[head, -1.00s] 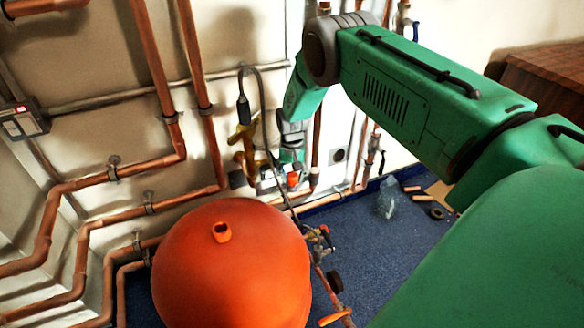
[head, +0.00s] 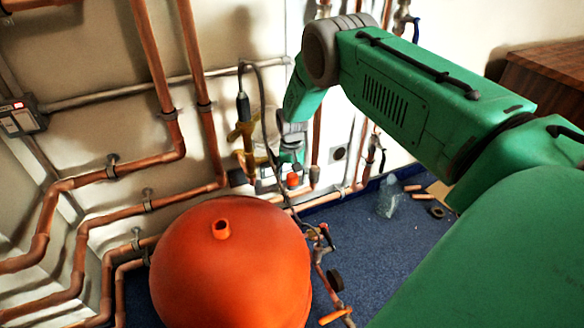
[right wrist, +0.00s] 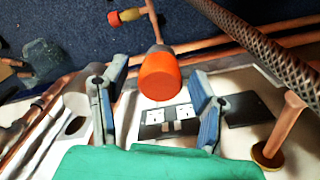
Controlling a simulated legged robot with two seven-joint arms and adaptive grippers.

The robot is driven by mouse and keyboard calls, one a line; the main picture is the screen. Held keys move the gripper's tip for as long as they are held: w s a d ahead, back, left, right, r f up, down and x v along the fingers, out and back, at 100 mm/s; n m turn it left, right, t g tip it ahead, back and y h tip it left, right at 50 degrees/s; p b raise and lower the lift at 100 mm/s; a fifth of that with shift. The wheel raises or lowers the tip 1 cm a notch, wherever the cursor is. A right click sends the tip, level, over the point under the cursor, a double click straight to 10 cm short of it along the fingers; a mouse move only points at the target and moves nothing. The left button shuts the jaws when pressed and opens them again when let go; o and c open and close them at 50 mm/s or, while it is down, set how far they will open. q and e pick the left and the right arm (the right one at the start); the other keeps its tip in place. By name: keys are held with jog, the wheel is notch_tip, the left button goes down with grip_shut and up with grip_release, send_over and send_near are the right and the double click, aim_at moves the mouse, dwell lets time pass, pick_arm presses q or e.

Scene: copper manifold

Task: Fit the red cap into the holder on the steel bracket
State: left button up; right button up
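The red cap (head: 293,180) is a small orange-red cylinder low by the wall in the head view. In the right wrist view the red cap (right wrist: 160,77) shows between and beyond my finger tips, with a gap on each side. My right gripper (right wrist: 155,84) is open and empty, its two blue-grey fingers spread. In the head view my right gripper (head: 290,160) is just above the cap, partly hidden by its own wrist. A pale grey part with an opening (right wrist: 77,107) lies left of the fingers; I cannot tell if it is the bracket's holder. My left gripper is not in view.
A large orange tank (head: 230,265) stands in front of the wall. A dark hose (head: 268,130) hangs close left of my gripper; a braided hose (right wrist: 265,45) crosses the wrist view's upper right. Copper pipes (head: 205,120) line the wall. Blue floor (head: 390,250) is mostly open at right.

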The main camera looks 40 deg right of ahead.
notch_tip(320, 180, up, 12)
dwell(0.7)
jog(key=shift+f, duration=0.15)
dwell(0.5)
